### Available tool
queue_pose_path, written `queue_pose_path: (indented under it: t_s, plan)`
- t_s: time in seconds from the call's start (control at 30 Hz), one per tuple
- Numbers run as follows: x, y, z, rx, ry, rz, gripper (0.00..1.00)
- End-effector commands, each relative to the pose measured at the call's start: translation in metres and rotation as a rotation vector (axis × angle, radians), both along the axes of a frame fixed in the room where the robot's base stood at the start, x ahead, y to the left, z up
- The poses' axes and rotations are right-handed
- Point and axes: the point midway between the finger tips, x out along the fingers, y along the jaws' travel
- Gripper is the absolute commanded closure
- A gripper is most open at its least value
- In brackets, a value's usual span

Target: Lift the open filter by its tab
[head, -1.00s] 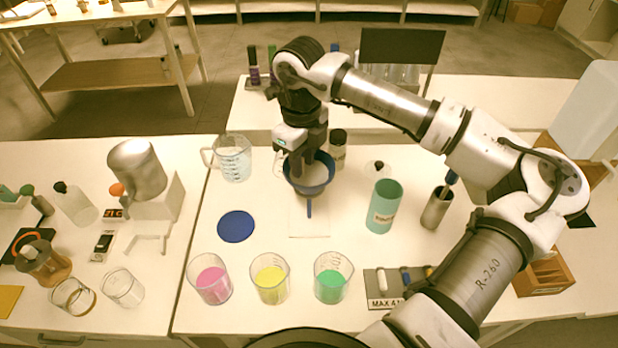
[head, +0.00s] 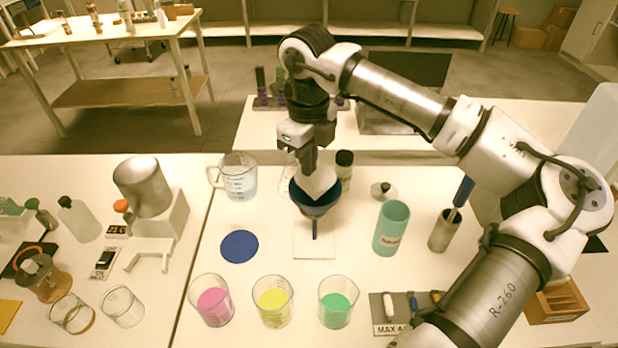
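The white open filter (head: 319,183) stands partly up out of the dark blue funnel (head: 314,208) at the middle of the bench. Its lower part is hidden inside the funnel. My gripper (head: 310,168) is directly above, its fingers at the filter's upper edge. They appear shut on the filter, though the tab itself is too small to make out. The funnel sits over a pale square base (head: 314,246), with its dark stem pointing down.
A blue disc (head: 239,247) lies left of the base. Beakers with pink (head: 212,303), yellow (head: 272,304) and green (head: 336,304) contents line the front. A measuring jug (head: 239,179), a dark-capped bottle (head: 344,172) and a teal container (head: 391,230) stand near the funnel.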

Motion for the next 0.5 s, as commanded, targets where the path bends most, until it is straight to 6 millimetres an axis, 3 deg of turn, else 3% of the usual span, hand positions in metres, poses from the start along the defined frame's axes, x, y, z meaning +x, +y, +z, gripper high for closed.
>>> queue_pose_path:
  t_s: [0.3, 0.5]
  plan:
    - [0.001, 0.001, 0.089, -0.002, -0.004, -0.001, 1.00]
    - [0.000, 0.001, 0.131, 0.000, -0.003, -0.001, 1.00]
